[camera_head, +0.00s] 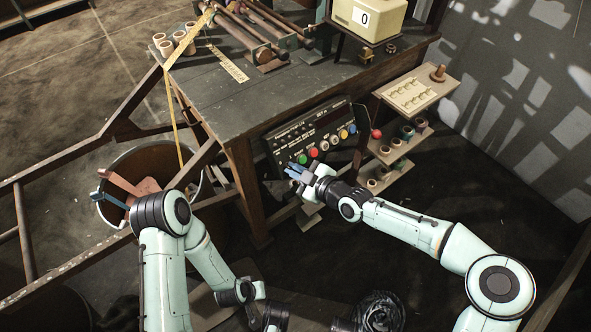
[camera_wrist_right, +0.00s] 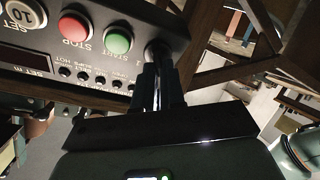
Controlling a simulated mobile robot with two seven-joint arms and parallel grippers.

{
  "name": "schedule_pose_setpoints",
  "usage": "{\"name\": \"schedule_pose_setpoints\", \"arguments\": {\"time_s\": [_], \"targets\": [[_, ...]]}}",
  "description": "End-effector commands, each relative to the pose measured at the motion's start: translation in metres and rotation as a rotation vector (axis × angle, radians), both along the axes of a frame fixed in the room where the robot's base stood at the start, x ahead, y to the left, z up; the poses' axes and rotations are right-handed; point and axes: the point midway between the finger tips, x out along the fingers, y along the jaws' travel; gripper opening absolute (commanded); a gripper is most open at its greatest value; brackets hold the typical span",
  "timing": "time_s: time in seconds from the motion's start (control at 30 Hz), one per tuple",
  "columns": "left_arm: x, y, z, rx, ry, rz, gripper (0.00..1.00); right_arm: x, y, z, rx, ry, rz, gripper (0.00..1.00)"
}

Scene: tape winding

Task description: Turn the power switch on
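The control panel (camera_head: 318,137) is a dark slanted box on the front of the workbench, with a row of coloured buttons. In the right wrist view the panel face (camera_wrist_right: 110,62) shows a red STOP button (camera_wrist_right: 75,27) and a green START button (camera_wrist_right: 118,41). A dark round part (camera_wrist_right: 158,52), perhaps the power switch, sits beside the green button at the panel's end. My right gripper (camera_head: 295,171) is at the panel's lower left corner. Its fingers (camera_wrist_right: 158,72) are close together with their tips at the dark part, partly hiding it. Contact is unclear.
The workbench (camera_head: 215,95) carries rollers and a cream device (camera_head: 370,18) reading 0. A side shelf (camera_head: 415,90) with small parts stands right of the panel. A bucket (camera_head: 150,160) stands at left beside a wooden frame. A yellow tape (camera_head: 174,115) hangs toward it.

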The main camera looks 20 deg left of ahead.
Motion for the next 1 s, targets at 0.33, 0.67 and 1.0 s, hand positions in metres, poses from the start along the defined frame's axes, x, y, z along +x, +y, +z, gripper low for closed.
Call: {"name": "schedule_pose_setpoints", "arguments": {"time_s": [0.33, 0.67, 1.0], "targets": [[-0.0009, 0.0001, -0.0012, -0.001, 0.003, 0.000, 0.00, -0.0001, 0.0001, 0.0002, 0.038, 0.049, -0.036, 0.00], [-0.0034, 0.0006, -0.0035, 0.000, 0.011, 0.000, 0.00, 0.0007, -0.0002, 0.0011, 0.173, 0.221, -0.163, 0.00], [-0.0004, -0.0001, 0.0000, 0.000, 0.001, 0.000, 0.00, 0.0018, -0.0010, 0.0016, 0.347, 0.444, -0.326, 0.00]]}}
